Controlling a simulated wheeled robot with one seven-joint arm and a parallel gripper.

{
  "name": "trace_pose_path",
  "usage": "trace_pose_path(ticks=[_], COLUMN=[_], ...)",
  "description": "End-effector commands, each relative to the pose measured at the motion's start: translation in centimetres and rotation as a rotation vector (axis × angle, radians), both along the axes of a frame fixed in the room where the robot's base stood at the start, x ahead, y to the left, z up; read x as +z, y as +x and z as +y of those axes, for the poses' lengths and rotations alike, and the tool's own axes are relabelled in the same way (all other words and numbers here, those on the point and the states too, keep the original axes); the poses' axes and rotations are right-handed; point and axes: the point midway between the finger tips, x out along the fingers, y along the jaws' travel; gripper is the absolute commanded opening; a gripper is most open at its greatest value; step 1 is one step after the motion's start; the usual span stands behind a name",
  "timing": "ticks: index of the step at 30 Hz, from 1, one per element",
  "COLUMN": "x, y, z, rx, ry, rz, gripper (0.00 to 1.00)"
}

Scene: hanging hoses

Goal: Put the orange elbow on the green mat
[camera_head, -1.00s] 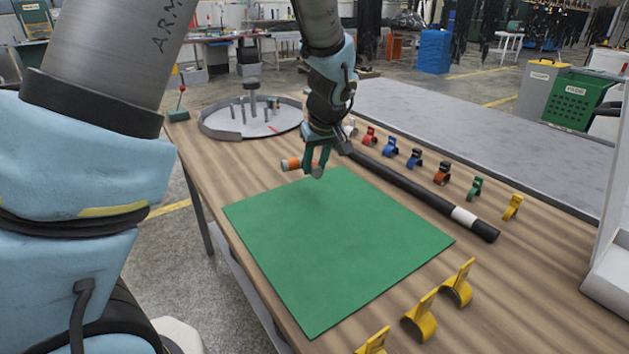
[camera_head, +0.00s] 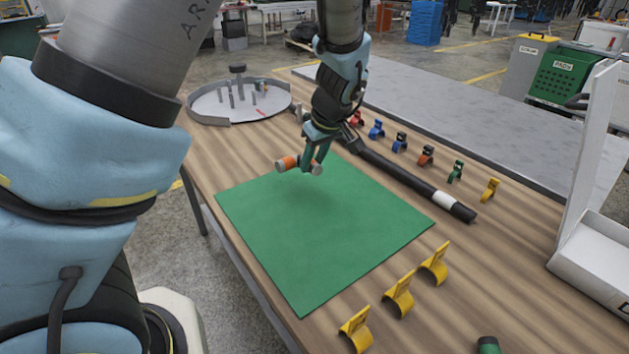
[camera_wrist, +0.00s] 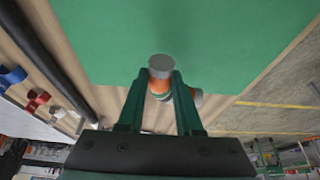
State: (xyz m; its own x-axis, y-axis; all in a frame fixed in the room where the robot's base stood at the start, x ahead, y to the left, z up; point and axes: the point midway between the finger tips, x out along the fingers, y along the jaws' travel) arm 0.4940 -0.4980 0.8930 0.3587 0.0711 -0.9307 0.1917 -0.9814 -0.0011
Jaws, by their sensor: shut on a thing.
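The orange elbow (camera_head: 287,163) has grey ends and is held between the green fingers of my gripper (camera_head: 311,158). In the wrist view the elbow (camera_wrist: 158,84) sits between the two fingertips of my gripper (camera_wrist: 160,100), one grey end towards the mat and another grey end showing at the right finger. The green mat (camera_head: 325,230) lies flat on the wooden table. In the head view the elbow appears over the mat's far corner, and seems to be above the surface. The mat (camera_wrist: 190,35) fills much of the upper wrist view.
A black hose (camera_head: 410,185) with a white band lies along the mat's right side. Several coloured clips stand beyond it, and yellow clips (camera_head: 399,295) stand near the front edge. A round grey tray (camera_head: 240,103) with pegs is at the back. A white stand (camera_head: 595,250) is at right.

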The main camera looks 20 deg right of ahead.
Motion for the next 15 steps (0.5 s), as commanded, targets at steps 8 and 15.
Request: trace_pose_path(ticks=[8,15], x=[-3.1,-5.3], y=[0.0,0.0], z=[0.1,0.0], rx=[0.000,0.000], ry=[0.004,-0.001], rz=[0.001,0.000], gripper=[0.00,0.00])
